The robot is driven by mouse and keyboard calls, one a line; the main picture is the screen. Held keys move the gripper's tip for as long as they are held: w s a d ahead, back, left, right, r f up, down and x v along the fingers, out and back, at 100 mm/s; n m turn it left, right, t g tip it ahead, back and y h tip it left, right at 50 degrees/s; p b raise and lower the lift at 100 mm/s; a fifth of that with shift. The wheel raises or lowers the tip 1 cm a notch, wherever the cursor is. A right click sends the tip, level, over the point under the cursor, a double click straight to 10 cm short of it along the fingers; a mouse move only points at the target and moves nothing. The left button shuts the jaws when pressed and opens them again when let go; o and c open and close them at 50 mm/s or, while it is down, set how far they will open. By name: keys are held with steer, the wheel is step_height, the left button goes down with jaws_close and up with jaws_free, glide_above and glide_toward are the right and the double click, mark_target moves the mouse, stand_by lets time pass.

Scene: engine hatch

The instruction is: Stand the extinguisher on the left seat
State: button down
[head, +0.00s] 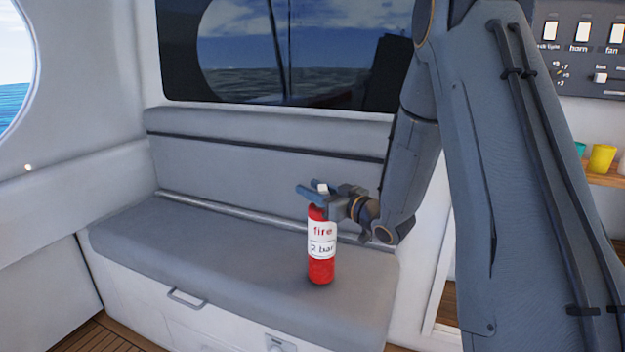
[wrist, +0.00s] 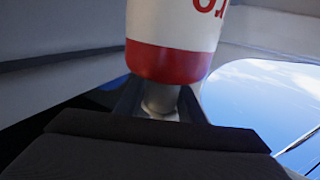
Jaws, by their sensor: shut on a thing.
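The red extinguisher (head: 321,268) has a white label reading "fire" and "2 bar". It is upright over the grey left seat (head: 220,250), toward the right part of the cushion. Its base looks at or just above the cushion; I cannot tell whether it touches. My gripper (head: 320,191) is shut on the top of the extinguisher, at its neck, coming in from the right. In the wrist view the extinguisher (wrist: 172,60) fills the upper middle, and its narrow grey neck sits between the fingers of my gripper (wrist: 160,103).
The grey seat back (head: 260,150) rises behind, under a dark window (head: 290,50). The cushion left of the extinguisher is clear. A drawer handle (head: 187,298) is on the seat's white front. A shelf with a yellow cup (head: 602,158) and a switch panel (head: 590,60) are at right.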

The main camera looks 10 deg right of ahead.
steer(key=shift+f, duration=0.75)
steer(key=c, duration=1.2)
jaws_free()
steer(key=shift+f, duration=0.15)
steer(key=b+v, duration=0.1)
steer(key=v, duration=1.1)
